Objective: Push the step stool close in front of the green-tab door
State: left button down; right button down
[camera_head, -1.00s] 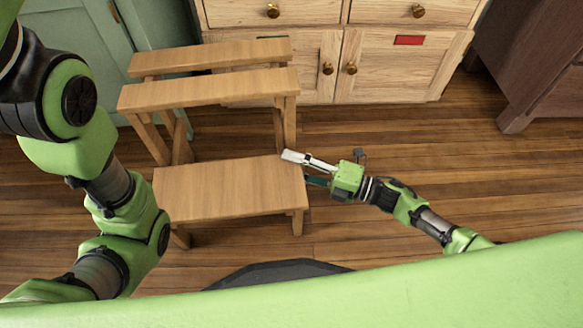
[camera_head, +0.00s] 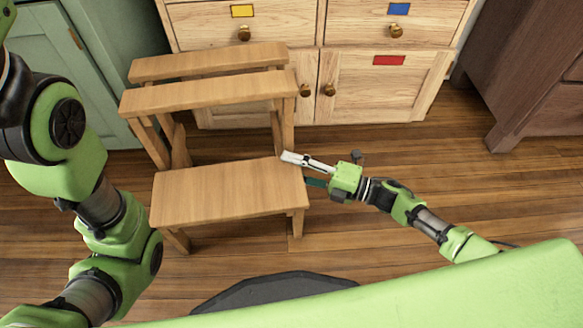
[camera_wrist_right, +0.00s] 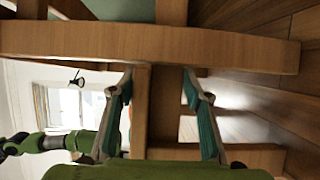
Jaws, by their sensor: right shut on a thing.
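The wooden step stool (camera_head: 220,192) stands upright on the floor in the head view. Its low step faces me and its raised bars are on the cabinet side. My right gripper (camera_head: 298,170) is at the right side of the stool. It is shut on the stool's side, and in the right wrist view its teal-padded fingers (camera_wrist_right: 160,95) reach around a wooden part of the stool. The stool's bars cover much of the cabinet's left lower door, and I see no green tab. My left arm comes in from the left; its gripper is out of view.
The pale wooden cabinet (camera_head: 385,85) has a red tab (camera_head: 389,60) on its right door, and yellow (camera_head: 242,11) and blue (camera_head: 399,9) tabs on its drawers. A green cabinet (camera_head: 95,95) stands left, dark furniture (camera_head: 530,65) right.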

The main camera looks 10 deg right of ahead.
jog(key=shift+w+d, duration=0.35)
jog(key=shift+d, duration=0.05)
jog(key=c, duration=1.1)
grip_release()
jog(key=shift+o, duration=0.3)
jog(key=shift+s+a, duration=0.1)
jog(key=shift+s, duration=0.05)
jog(key=v, duration=1.2)
